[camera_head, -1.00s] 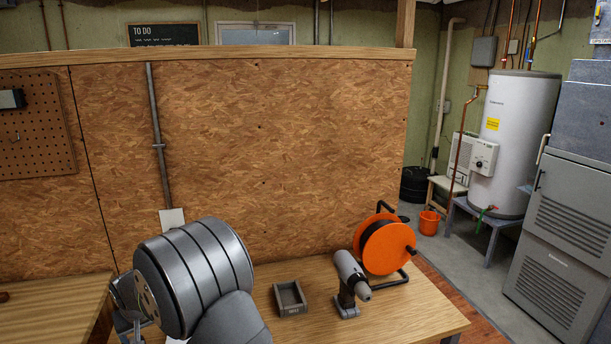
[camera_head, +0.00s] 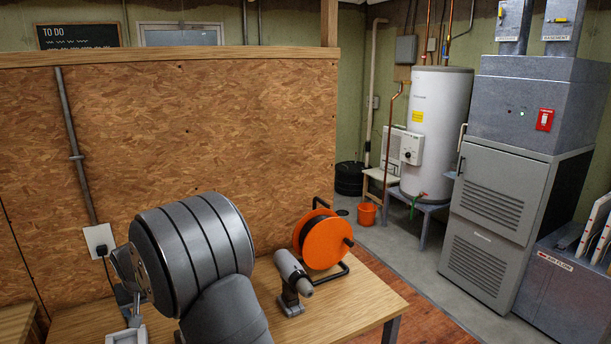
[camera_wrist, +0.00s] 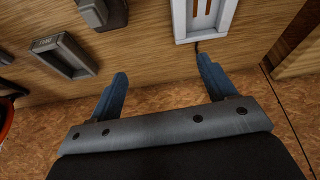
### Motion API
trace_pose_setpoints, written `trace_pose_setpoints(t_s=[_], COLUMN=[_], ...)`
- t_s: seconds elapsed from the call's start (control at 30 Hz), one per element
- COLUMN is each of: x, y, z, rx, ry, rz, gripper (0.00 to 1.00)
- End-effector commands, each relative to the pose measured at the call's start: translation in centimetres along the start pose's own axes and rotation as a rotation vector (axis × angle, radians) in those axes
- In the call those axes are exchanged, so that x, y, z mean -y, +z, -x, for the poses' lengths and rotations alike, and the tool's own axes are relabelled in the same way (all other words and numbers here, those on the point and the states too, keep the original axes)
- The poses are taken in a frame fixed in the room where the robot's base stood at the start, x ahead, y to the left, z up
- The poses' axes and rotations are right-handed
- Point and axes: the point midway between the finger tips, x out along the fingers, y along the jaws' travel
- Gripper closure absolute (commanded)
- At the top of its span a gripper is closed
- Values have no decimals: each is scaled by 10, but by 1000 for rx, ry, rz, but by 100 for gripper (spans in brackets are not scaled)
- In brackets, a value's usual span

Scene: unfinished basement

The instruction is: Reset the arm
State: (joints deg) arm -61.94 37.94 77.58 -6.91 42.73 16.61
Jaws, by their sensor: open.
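My gripper shows in the wrist view (camera_wrist: 162,70) with its two blue fingers spread apart and nothing between them. Beyond the fingertips is the wooden tabletop (camera_wrist: 150,52). In the head view, my large grey arm links fill the lower left, and the fingers cannot be made out clearly there.
A drill (camera_head: 292,283) and orange cable reel (camera_head: 324,243) stand on the workbench (camera_head: 360,305). The wrist view shows a small grey tray (camera_wrist: 88,66) and a pale-framed item (camera_wrist: 182,25) near the fingers. An OSB wall (camera_head: 200,130) stands behind the bench.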

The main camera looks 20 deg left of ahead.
Motion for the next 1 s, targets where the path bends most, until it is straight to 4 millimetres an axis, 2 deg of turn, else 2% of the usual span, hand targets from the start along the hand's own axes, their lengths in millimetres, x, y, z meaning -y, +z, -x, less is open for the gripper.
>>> trace_pose_setpoints(t_s=[0.13,0.3,0.8,1.0], x=[-30,4,83,86], y=[-8,-7,-8,-1], z=[0,-21,-75,-96], rx=[-1,0,0,0], ry=[33,30,30,31], rz=[-78,-70,-70,-73], gripper=[24,24,24,24])
